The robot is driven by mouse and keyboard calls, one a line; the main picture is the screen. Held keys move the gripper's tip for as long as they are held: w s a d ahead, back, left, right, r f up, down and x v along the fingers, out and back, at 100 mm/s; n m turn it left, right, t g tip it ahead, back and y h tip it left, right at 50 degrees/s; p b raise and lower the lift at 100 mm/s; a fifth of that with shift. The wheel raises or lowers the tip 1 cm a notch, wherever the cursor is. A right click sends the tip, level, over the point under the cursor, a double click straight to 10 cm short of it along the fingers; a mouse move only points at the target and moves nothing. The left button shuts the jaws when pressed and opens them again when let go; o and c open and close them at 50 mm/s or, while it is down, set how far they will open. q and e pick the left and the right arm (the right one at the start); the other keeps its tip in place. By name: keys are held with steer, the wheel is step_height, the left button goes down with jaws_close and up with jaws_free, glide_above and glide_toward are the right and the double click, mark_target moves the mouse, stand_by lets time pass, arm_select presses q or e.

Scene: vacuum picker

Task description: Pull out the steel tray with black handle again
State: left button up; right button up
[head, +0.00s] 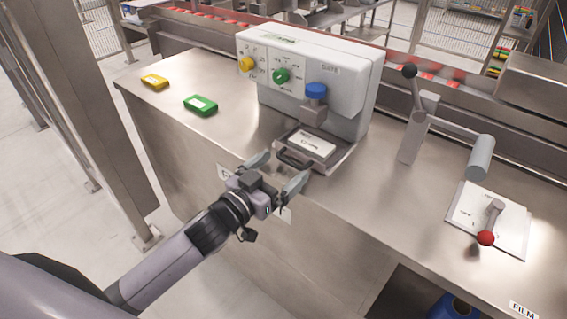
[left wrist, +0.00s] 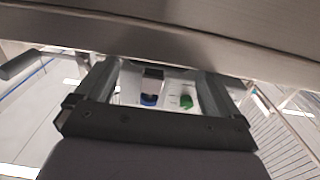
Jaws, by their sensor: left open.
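The steel tray (head: 338,163) sits at the foot of the white machine, below the blue knob. A white labelled block (head: 311,143) lies on it, and its black handle (head: 291,160) faces the counter's front edge. My left gripper (head: 277,172) is open and empty, its two fingers spread just in front of the handle, one on each side. I cannot tell whether they touch it. In the left wrist view the open fingers (left wrist: 160,80) frame small blue and green shapes; the handle is not clear there. My right gripper is not in view.
The white machine (head: 352,92) has yellow, green and blue knobs. A yellow block (head: 154,82) and a green block (head: 200,105) lie on the counter at left. A lever stand (head: 417,130) and a white plate with a red-knobbed lever (head: 486,238) are at right.

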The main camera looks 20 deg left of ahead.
arm_select(q)
steer(key=shift+x, duration=1)
